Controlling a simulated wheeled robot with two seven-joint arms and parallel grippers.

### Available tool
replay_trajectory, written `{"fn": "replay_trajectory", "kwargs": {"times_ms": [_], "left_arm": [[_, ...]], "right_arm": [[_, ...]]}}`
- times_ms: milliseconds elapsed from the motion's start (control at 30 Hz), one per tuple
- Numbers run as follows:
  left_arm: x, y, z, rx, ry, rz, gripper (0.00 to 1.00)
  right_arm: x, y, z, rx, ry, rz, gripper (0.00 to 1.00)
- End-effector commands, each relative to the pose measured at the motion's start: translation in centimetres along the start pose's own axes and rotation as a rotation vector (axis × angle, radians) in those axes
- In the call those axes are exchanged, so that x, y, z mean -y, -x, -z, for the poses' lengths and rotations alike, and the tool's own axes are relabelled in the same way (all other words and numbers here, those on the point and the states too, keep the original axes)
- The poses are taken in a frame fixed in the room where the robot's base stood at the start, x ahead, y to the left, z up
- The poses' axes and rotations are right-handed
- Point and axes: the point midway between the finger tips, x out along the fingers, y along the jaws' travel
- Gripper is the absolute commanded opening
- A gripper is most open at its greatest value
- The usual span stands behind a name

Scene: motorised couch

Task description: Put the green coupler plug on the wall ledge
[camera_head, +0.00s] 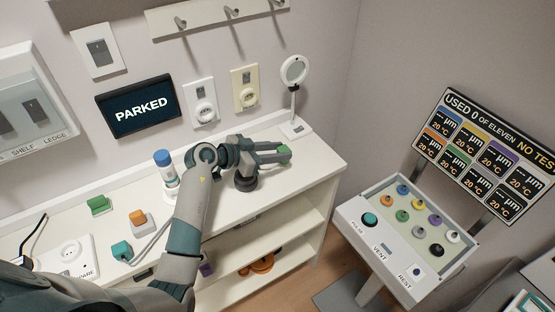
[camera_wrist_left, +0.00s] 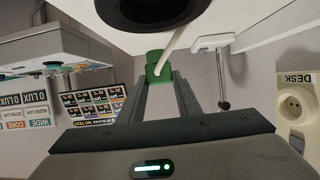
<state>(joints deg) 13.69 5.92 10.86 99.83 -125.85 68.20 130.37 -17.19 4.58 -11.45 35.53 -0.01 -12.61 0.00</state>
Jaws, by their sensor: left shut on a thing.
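The green coupler plug (camera_head: 284,150) sits at the fingertips of my left gripper (camera_head: 282,152), near the right end of the white counter. In the left wrist view, the plug (camera_wrist_left: 155,66) is between the two finger ends, with a pale cord crossing it. My left gripper is shut on it, and the fingers hide part of it. From the head view I cannot tell how high it is above the counter. A narrow raised ledge (camera_head: 228,133) runs along the wall behind the counter. My right gripper is not in view.
A round-headed lamp (camera_head: 294,72) stands on the counter behind the gripper. A blue-capped bottle (camera_head: 163,165), a green block (camera_head: 98,205) and an orange-topped block (camera_head: 139,219) stand further left. A button console (camera_head: 400,222) is at right. The counter's right end is mostly clear.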

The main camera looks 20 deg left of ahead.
Motion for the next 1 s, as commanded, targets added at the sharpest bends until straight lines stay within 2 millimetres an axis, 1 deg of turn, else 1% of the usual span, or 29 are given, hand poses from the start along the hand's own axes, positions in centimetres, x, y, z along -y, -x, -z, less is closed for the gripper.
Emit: {"fn": "replay_trajectory", "kwargs": {"times_ms": [200,333,767,800,833,867,1000], "left_arm": [[-0.1,-0.9,-2.2,0.002,0.005,-0.002,0.09],[-0.1,-1.4,-3.3,0.001,0.003,-0.001,0.09],[-0.1,-1.5,-3.7,0.001,0.001,-0.001,0.09],[-0.1,-1.5,-3.7,0.001,0.001,-0.001,0.38],[-0.1,-1.5,-3.7,0.001,0.001,-0.001,0.45],[-0.1,-1.5,-3.7,0.001,0.001,-0.001,0.49],[0.0,-1.5,-3.7,0.001,0.001,-0.001,0.49]], "right_arm": [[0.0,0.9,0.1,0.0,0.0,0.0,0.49],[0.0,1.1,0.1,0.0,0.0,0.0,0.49],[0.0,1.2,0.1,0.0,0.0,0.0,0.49],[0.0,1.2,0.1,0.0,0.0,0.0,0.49],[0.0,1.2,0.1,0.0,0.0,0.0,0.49],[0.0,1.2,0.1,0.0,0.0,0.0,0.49],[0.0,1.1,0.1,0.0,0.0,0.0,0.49]]}}
